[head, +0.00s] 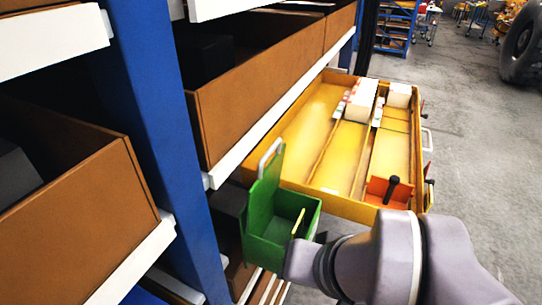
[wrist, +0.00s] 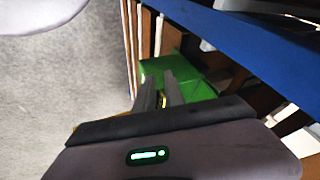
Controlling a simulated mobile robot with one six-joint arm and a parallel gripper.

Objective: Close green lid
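The green box (head: 285,233) stands beside the blue rack post, its top open. Its green lid (head: 265,190) stands upright at the left side of the box, with a pale handle (head: 270,158) at the lid's upper edge. In the wrist view the green of the box (wrist: 200,90) fills the space beyond my gripper (wrist: 160,76). The two dark fingers are apart with a narrow gap, and a small yellow piece shows behind the gap. I cannot tell whether the fingers touch the box.
A yellow drawer (head: 330,195) with white boxes (head: 362,98) and an orange tray (head: 385,190) sits behind the green box. Brown bins (head: 265,90) on the rack and the blue post (head: 160,110) crowd the left.

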